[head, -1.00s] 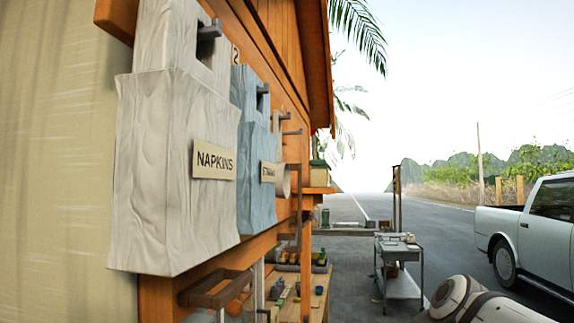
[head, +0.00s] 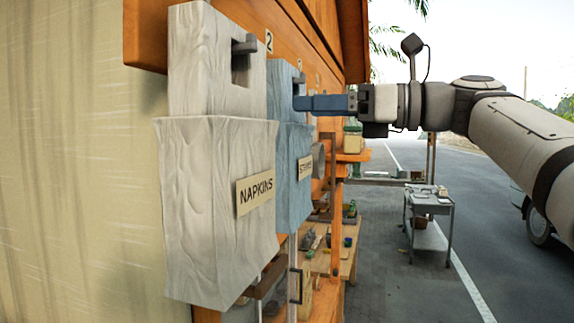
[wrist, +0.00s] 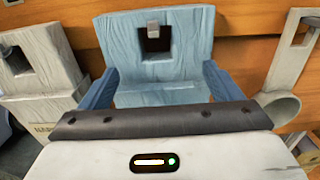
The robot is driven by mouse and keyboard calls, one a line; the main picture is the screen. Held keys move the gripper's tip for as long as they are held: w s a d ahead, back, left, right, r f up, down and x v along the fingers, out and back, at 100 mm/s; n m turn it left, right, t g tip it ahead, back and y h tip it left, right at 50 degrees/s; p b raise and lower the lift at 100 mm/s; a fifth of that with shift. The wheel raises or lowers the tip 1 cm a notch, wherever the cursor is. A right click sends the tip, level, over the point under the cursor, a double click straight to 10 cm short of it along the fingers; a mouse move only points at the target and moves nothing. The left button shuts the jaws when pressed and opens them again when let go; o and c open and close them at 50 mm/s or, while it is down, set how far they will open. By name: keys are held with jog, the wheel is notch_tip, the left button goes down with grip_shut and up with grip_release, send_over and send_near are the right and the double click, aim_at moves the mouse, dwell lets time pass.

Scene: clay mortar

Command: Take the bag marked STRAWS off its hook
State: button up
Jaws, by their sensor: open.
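The blue bag marked STRAWS (head: 293,150) hangs on the orange wall behind the NAPKINS bag in the head view. Its grey hook (wrist: 153,29) pokes through the square hole in its top. The wrist view shows the bag's upper part (wrist: 190,40) straight ahead; its label is hidden there by my gripper's body. My gripper (head: 298,103) is at the height of the bag's upper part, below the hook. In the wrist view its two blue fingers (wrist: 160,78) are spread wide, with the bag's face between or just beyond them. I cannot tell whether they touch it.
The pale NAPKINS bag (head: 215,210) hangs close on the near side, also at left in the wrist view (wrist: 35,62). A grey ringed item (wrist: 280,105) hangs to the right. A workbench (head: 345,262) stands below, and a grey cart (head: 428,225) on the open pavement.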

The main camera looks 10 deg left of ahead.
jog(key=shift+a+p, duration=0.45)
jog(key=shift+a, duration=1.55)
jog(key=shift+c, duration=0.3)
jog(key=shift+r, duration=0.1)
jog(key=c, duration=1.6)
jog(key=shift+o, duration=0.2)
jog(key=shift+r, duration=0.15)
jog(key=shift+r, duration=0.6)
jog(key=s+d+b, duration=0.1)
jog(key=d+b, duration=0.1)
jog(key=d, duration=1.6)
jog(key=shift+s, duration=0.15)
